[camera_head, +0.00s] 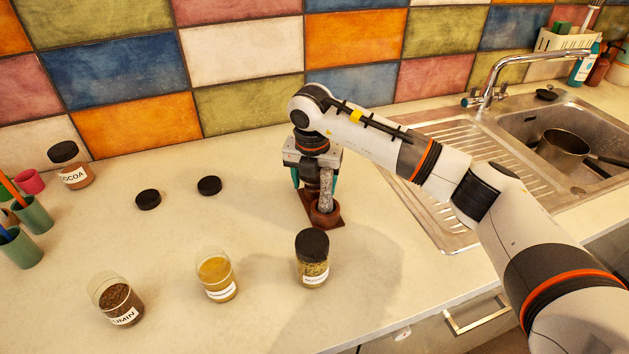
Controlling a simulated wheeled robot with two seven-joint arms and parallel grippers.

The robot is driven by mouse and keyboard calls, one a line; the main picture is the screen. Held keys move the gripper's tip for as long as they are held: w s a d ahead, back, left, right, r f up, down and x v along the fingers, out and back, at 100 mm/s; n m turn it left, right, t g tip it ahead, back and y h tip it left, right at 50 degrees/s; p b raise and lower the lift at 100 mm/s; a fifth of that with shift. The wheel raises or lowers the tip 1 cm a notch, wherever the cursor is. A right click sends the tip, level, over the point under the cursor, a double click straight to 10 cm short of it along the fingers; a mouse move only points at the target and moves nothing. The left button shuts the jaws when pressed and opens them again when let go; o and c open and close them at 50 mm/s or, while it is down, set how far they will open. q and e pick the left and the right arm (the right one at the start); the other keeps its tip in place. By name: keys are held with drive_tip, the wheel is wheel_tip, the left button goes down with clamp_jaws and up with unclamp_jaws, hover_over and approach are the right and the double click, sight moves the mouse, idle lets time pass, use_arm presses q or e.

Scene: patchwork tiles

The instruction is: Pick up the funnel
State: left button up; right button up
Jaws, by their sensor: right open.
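My right gripper (315,178) points down over the counter, open, its two teal fingers apart. Right below it is a reddish-brown piece (324,217) with a squarish flat base and a round raised part. The gripper hides much of this piece, so I cannot tell for sure whether it is the funnel or whether the fingers touch it. A grey speckled upright part (326,190) shows just above it, between the fingers. My left gripper is not in view.
A lidded spice jar (312,262) stands in front of my right gripper. Open jars of yellow spice (217,278) and cumin (118,300) stand left. Two black lids (209,186) lie behind. A cocoa jar (71,165) is far left; the sink (520,125) is right.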

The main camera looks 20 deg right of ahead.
drive_tip(key=shift+c, duration=0.4)
drive_tip(key=c, duration=0.5)
